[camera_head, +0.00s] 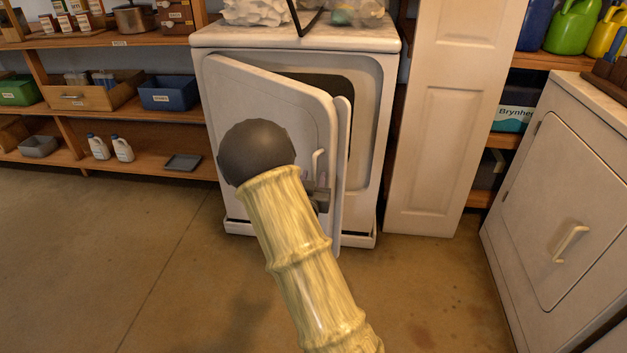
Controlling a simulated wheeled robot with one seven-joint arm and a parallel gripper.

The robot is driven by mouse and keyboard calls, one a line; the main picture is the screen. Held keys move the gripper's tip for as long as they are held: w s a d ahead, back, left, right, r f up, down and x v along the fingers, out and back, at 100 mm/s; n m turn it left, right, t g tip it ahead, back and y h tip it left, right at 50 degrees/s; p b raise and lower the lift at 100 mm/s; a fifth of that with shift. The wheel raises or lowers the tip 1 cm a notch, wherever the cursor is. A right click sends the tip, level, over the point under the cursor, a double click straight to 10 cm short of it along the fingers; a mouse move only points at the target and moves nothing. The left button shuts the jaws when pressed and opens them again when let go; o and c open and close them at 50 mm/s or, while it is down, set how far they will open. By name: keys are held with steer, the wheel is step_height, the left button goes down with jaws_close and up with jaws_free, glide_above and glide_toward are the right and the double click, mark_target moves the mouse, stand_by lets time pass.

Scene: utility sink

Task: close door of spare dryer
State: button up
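A white dryer (368,130) stands at the back with its white door (290,97) partly open. The door is attached at the left, and its free right edge stands out toward me. A dark gap into the drum shows above and right of the door. The door's pale handle (318,163) is near its free edge. My gripper (321,197) is a small dark shape just below the handle, in front of the door. My arm hides most of it, so I cannot tell whether it touches the door or how its fingers stand.
A second white machine (560,200) with a shut door stands at the right. A tall white panel (440,150) stands right of the open dryer. Wooden shelves (110,110) with bins and bottles line the left wall. The floor (110,270) at the front left is clear.

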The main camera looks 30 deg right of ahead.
steer(key=shift+w+d, duration=0.1)
steer(key=shift+w, duration=0.05)
steer(key=shift+c, duration=0.6)
jaws_close()
